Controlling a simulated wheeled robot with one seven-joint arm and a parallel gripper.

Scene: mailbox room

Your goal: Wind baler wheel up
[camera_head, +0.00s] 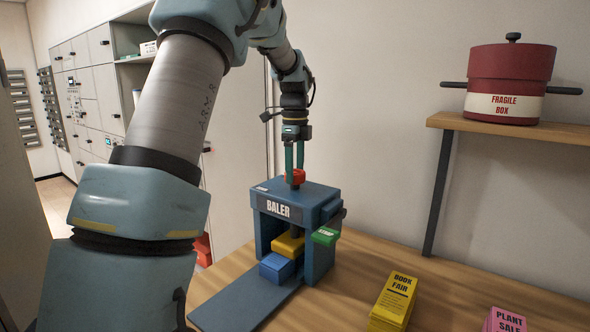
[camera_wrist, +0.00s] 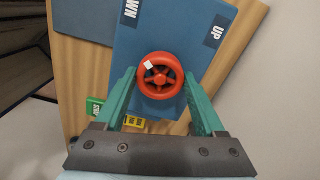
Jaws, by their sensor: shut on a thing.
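The blue baler (camera_head: 322,207) stands on the wooden table with its name on the front. Its red wheel (camera_head: 294,177) sits on top; in the wrist view the red spoked wheel (camera_wrist: 160,75) shows a white mark at its upper left. My gripper (camera_head: 294,162) points down from above and is shut on the wheel, one green finger on each side of it. In the wrist view the baler top (camera_wrist: 150,35) bears the labels "UP" (camera_wrist: 214,31) at right and "WN", partly cut off, at left.
A green block (camera_head: 326,236) is at the baler's right side. A yellow "BOOK FAIR" stack (camera_head: 392,300) and a pink "PLANT SALE" stack (camera_head: 506,321) stand at the front right. A red "FRAGILE BOX" pot (camera_head: 511,80) is on the wall shelf (camera_head: 560,138). Bare table lies between.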

